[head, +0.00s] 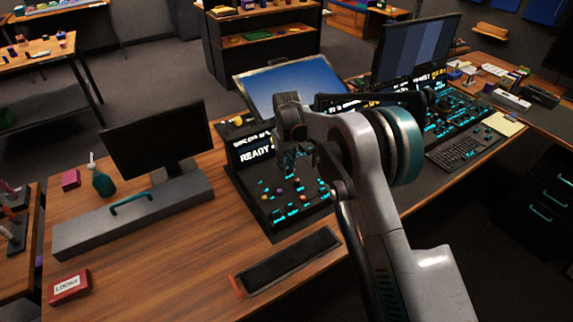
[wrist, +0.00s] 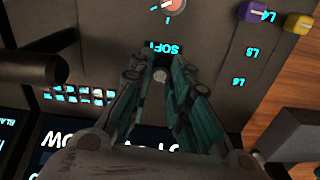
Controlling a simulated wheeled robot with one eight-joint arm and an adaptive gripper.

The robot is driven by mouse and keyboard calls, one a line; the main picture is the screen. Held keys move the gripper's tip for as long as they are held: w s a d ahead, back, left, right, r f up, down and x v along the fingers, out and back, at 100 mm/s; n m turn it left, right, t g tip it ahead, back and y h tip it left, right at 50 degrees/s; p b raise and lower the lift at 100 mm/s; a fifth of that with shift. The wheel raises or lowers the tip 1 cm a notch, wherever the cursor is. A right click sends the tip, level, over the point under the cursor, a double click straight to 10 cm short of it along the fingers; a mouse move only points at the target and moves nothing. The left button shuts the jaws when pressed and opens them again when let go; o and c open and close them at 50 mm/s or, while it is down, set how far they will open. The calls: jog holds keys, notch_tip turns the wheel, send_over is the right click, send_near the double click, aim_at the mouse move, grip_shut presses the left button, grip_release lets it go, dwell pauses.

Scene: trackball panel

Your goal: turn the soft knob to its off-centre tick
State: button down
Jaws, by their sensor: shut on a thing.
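The control panel (head: 262,205) is a dark sloping board with small coloured knobs and lit cyan marks, below a screen reading READY. In the wrist view, the SOFT label (wrist: 163,48) is upside down, just beyond my fingertips. A small pale grey knob (wrist: 160,76) shows between the fingertips, beside that label; I take it as the soft knob. My gripper (wrist: 160,70) is shut on it, and the fingers hide most of it and any ticks around it. In the head view my gripper (head: 291,160) is over the panel, with its fingertips hard to make out.
In the wrist view, a red-pink knob (wrist: 175,5) with ticks is at the top edge; a purple knob (wrist: 252,12) and a yellow knob (wrist: 298,22) are at upper right. A black lever-like part (wrist: 45,68) stands at left. A dark pad (head: 290,260) lies before the panel.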

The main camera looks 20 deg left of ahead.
jog(key=shift+n, duration=0.5)
jog(key=c, duration=1.5)
grip_release()
jog(key=shift+o, duration=0.2)
notch_tip(320, 180, up, 12)
